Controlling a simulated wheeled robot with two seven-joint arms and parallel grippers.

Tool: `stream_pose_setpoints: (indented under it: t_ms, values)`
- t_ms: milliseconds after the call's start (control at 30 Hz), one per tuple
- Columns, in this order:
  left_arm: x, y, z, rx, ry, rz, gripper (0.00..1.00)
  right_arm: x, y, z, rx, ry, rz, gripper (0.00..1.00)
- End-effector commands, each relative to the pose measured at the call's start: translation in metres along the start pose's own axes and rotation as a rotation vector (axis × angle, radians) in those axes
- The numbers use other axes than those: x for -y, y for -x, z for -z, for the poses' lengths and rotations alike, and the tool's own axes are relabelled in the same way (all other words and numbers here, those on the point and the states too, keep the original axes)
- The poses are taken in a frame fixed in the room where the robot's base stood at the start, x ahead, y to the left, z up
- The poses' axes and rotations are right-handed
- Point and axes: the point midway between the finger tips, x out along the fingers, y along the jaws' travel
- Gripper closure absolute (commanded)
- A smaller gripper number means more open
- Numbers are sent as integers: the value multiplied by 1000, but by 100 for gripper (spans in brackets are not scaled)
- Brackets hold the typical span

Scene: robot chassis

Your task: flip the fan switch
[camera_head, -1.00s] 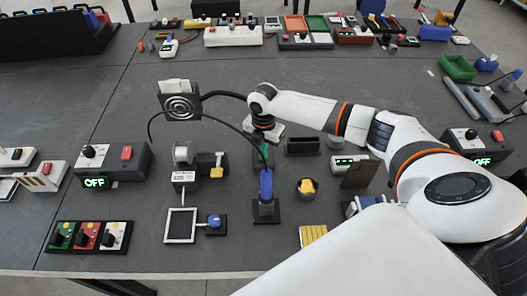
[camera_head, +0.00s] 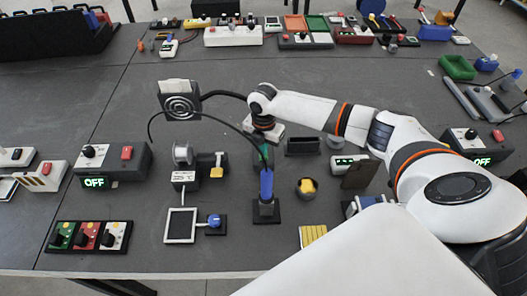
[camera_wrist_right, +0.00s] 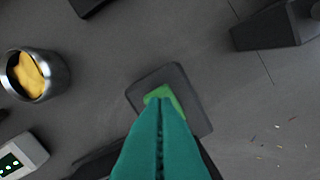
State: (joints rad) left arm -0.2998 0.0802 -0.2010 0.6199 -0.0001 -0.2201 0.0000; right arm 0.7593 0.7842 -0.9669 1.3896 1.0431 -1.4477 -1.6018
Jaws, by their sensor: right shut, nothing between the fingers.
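The fan (camera_head: 180,107), a dark square housing with pale rings, hangs on a black gooseneck at the upper left of centre in the head view. My right gripper (camera_head: 264,152) points down near the middle of the table. In the right wrist view its teal fingers (camera_wrist_right: 160,105) are shut with nothing between them. Their tips overlap a bright green part on a dark rounded-square base (camera_wrist_right: 193,113), which looks like the fan switch; the fingers hide part of it. I cannot tell whether they touch it. My left gripper is not in view.
A blue-handled tool stands on a dark base (camera_head: 266,213) in front of the gripper. A metal cup with a yellow sponge (camera_head: 306,187) and a small white display (camera_head: 341,162) are to its right. Boxes showing OFF (camera_head: 113,165) stand left and far right.

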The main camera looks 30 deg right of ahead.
Motion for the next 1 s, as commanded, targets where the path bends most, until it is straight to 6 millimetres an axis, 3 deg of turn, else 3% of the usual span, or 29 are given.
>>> stream_pose_setpoints:
  t_ms: [1000]
  values:
    - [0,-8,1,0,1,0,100,0,-16,0,0,1,0,100]
